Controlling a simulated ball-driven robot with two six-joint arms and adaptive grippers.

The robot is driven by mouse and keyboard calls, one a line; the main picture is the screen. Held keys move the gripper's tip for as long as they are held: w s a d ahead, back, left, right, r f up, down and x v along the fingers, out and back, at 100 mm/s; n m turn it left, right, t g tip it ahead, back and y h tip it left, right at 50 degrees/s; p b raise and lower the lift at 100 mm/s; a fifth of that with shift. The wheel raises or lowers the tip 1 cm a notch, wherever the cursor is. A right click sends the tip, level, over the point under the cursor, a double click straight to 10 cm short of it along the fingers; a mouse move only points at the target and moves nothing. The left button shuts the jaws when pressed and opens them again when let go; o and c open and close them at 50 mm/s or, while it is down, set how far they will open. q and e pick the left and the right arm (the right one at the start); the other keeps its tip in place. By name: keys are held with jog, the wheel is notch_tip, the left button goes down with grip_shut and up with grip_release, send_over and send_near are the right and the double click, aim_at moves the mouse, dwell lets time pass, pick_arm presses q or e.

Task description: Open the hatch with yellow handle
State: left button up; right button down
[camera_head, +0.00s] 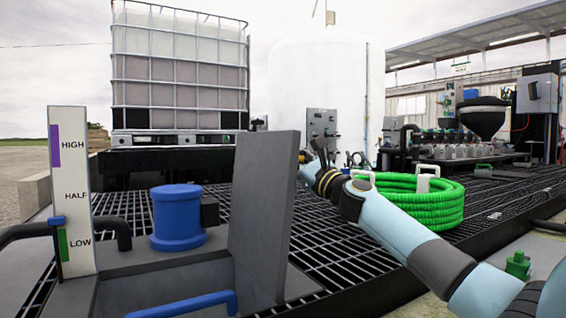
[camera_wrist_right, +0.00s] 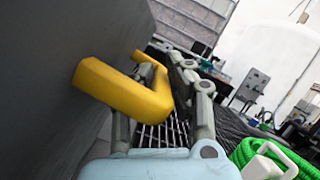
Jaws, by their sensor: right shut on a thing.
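The hatch is a grey panel (camera_head: 265,225) standing upright near the middle of the head view. It fills the left of the right wrist view as a dark grey face (camera_wrist_right: 50,60). Its yellow handle (camera_wrist_right: 120,90) sticks out from that face; in the head view the handle is hidden or too small to tell. My right gripper (camera_wrist_right: 172,78) is shut on the yellow handle, with its fingers around the bar. In the head view my right arm reaches in from the lower right, and the gripper (camera_head: 310,160) is at the panel's right side. My left gripper is in neither view.
A blue capped cylinder (camera_head: 177,220) and a blue pipe (camera_head: 190,303) are left of the panel, beside a level gauge (camera_head: 72,190). A green hose coil (camera_head: 415,205) lies right, close behind my arm. A caged tote (camera_head: 180,70) and white tank (camera_head: 325,85) stand behind.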

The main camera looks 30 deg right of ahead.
jog(key=shift+d+f, duration=0.1)
dwell(0.3)
jog(key=c, duration=1.3)
grip_release()
